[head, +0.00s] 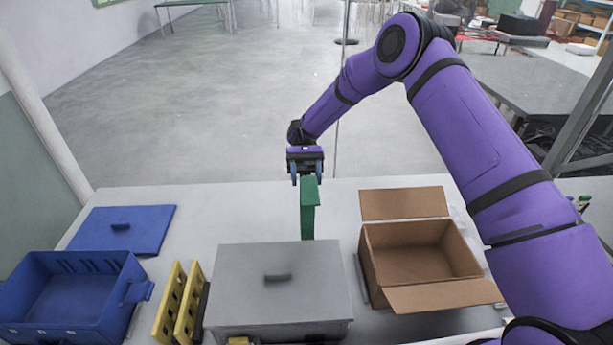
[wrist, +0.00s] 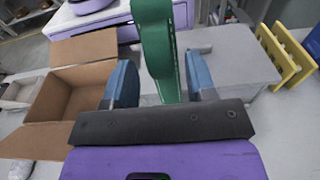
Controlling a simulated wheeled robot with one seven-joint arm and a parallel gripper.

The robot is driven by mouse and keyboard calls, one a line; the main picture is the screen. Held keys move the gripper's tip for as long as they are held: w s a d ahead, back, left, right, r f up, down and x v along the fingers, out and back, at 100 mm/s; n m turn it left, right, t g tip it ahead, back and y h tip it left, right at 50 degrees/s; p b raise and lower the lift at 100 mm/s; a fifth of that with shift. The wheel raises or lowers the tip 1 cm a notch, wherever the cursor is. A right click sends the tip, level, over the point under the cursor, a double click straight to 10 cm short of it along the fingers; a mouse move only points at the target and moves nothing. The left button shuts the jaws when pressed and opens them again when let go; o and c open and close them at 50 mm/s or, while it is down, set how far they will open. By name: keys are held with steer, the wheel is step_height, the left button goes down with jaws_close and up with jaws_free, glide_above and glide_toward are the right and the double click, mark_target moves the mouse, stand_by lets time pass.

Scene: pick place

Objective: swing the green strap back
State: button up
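The green strap (head: 308,212) stands upright at the back edge of the grey lidded box (head: 245,285), its top end at my gripper; its lower end is hidden behind the box. My gripper (head: 307,181) points down over the strap's top. In the wrist view the strap (wrist: 158,45) passes between the blue fingers of my gripper (wrist: 160,62). The fingers are spread apart, with a visible gap on the left side and the strap close to the right finger. Contact on the right is unclear.
An open cardboard box (head: 425,250) stands right of the grey box. Yellow racks (head: 170,300) stand to its left, with a blue crate (head: 75,295) and a flat blue lid (head: 120,230) further left.

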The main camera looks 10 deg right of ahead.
steer(key=s+d+r, duration=0.2)
steer(key=s, duration=0.5)
steer(key=s+d+r, duration=0.1)
steer(key=s+r, duration=0.2)
steer(key=s, duration=0.5)
steer(key=shift+s+d, duration=0.3)
steer(key=shift+d, duration=0.1)
